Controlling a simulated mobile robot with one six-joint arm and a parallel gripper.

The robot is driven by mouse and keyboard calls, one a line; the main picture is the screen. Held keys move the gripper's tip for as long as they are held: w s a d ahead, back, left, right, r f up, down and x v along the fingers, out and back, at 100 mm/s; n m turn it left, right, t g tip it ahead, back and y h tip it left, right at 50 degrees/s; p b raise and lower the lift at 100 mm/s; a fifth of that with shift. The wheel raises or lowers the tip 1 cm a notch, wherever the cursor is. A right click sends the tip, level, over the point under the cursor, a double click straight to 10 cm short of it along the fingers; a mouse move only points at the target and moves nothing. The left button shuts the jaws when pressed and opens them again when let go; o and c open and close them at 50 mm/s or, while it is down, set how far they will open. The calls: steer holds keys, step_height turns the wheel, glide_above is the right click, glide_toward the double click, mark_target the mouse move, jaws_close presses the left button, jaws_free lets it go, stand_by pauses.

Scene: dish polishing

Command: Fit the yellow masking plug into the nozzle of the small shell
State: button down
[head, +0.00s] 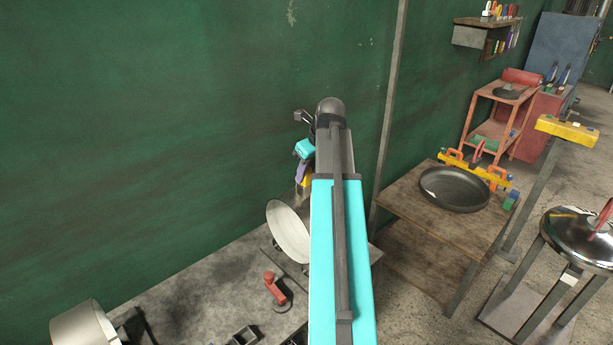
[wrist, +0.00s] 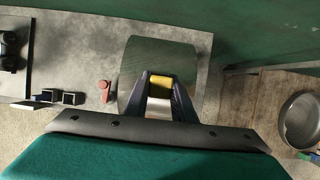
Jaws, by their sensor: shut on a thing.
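My gripper (head: 303,182) is shut on the yellow masking plug (head: 307,181), mostly hidden by my arm in the head view. In the wrist view my gripper (wrist: 160,88) has the yellow plug (wrist: 161,80) between its fingers. A pale round shell (head: 288,232) stands tilted on the grey bench, just below the gripper in the head view. In the wrist view a broad grey-green shell surface (wrist: 150,52) lies beyond the fingers. I cannot make out the nozzle, or whether the plug touches the shell.
A red tool (head: 275,290) lies on the grey bench (head: 205,285); it also shows in the wrist view (wrist: 104,90). A white drum-like vessel (head: 82,325) is at lower left. A wooden table (head: 405,205) with a dark pan (head: 455,188) stands right. A green wall is behind.

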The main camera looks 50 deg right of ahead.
steer(key=shift+f, duration=0.1)
stand_by(0.3)
steer(key=c, duration=1.5)
jaws_free()
steer(key=shift+b+v, duration=1.65)
steer(key=shift+v, duration=4.5)
steer(key=shift+w, duration=0.1)
